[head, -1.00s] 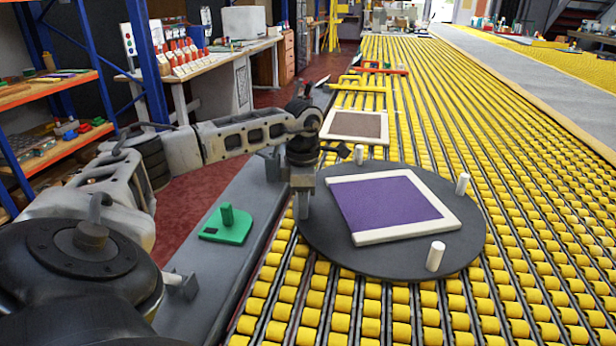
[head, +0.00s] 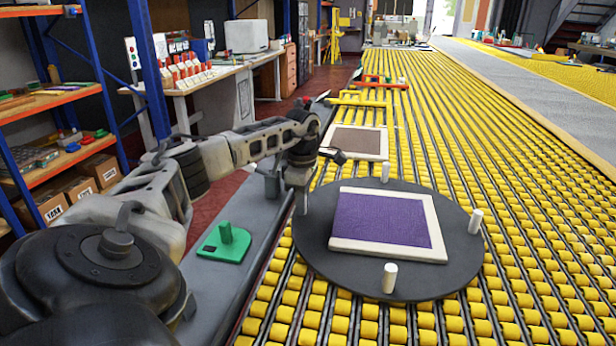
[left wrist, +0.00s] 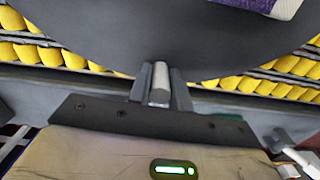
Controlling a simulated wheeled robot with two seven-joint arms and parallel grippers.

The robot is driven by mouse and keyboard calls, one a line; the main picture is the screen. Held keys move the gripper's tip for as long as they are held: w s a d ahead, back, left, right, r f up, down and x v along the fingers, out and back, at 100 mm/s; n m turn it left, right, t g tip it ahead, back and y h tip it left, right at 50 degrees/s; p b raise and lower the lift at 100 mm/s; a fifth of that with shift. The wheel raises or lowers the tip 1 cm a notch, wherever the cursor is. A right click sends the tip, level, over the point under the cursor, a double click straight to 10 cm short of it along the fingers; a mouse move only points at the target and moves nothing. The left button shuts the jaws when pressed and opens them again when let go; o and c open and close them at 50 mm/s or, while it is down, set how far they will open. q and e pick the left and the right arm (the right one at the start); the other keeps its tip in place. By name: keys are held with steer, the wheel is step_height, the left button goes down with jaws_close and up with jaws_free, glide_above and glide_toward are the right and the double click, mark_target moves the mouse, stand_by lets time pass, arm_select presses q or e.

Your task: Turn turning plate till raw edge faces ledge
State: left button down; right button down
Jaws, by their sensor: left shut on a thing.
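The turning plate (head: 330,275) is a dark round disc on the rollers. On it lies a purple rug (head: 385,220) with white strips along its far, right and near sides. Its left side, towards the ledge, shows purple with no clear white strip. The grey ledge (head: 230,285) runs along the plate's left. White pegs stand near the rim, such as the near peg (head: 389,278) and the right peg (head: 475,221). My left gripper (head: 302,200) is at the plate's left rim, shut on a peg (left wrist: 160,85), seen between its fingers in the left wrist view.
A green block with a knob (head: 225,243) sits on the ledge. Beyond the plate, a brown framed piece (head: 357,141) lies on the yellow rollers (head: 540,270). Shelves (head: 60,100) stand at the left. The rollers right of the plate are clear.

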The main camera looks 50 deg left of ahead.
arm_select(q)
steer(key=shift+w+a, duration=0.15)
stand_by(0.4)
steer(key=c, duration=1.3)
jaws_free()
steer(key=shift+r, duration=0.1)
step_height(320, 180, up, 16)
steer(key=p, duration=0.2)
